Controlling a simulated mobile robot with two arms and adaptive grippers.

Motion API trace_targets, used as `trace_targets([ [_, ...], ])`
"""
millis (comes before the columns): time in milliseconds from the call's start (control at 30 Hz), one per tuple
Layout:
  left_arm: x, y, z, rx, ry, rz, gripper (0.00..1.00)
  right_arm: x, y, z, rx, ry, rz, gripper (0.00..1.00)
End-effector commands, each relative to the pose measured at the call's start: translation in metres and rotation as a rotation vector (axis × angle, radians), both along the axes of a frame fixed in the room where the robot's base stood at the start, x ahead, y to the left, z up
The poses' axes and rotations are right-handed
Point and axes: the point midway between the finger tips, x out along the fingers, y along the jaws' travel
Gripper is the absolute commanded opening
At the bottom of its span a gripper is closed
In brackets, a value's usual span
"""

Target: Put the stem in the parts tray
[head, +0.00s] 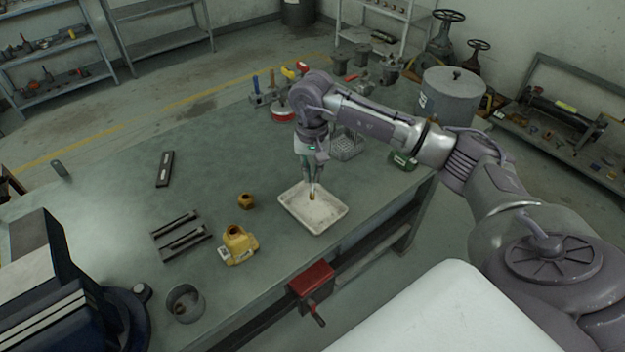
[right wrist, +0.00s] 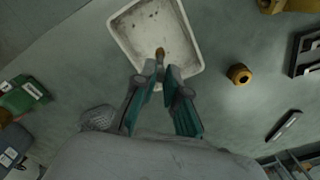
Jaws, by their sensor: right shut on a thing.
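The parts tray (head: 327,217) is a shallow whitish tray on the green workbench, and it fills the top middle of the right wrist view (right wrist: 190,45). My right gripper (head: 313,183) points down over the tray. It is shut on the stem (right wrist: 160,54), a small brass-coloured piece whose end shows between the fingertips. In the head view the stem (head: 312,196) hangs at the fingertips over the tray. I cannot tell whether it touches the tray floor. My left gripper is not in view.
A yellow valve body (head: 238,246) and a brass nut (head: 245,201) stand left of the tray. A grey pot (head: 452,97) stands behind my right arm.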

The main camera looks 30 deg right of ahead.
Motion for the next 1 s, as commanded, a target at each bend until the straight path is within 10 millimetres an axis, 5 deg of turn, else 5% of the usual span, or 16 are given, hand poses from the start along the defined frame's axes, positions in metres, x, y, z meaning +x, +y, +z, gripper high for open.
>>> trace_targets([
  [267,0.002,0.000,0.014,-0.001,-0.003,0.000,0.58,-0.001,0.000,-0.035,0.001,0.003,0.000,0.00],
  [633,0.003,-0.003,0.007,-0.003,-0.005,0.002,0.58,-0.001,0.000,-0.042,0.000,0.000,0.001,0.00],
  [667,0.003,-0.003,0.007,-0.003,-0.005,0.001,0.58,-0.001,0.000,-0.041,0.001,0.001,0.001,0.13],
  [800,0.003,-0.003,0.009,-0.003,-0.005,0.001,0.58,-0.001,0.000,-0.040,0.001,0.001,0.001,0.36],
  [1000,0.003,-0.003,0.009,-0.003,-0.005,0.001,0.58,-0.001,0.000,-0.040,0.001,0.001,0.001,0.37],
])
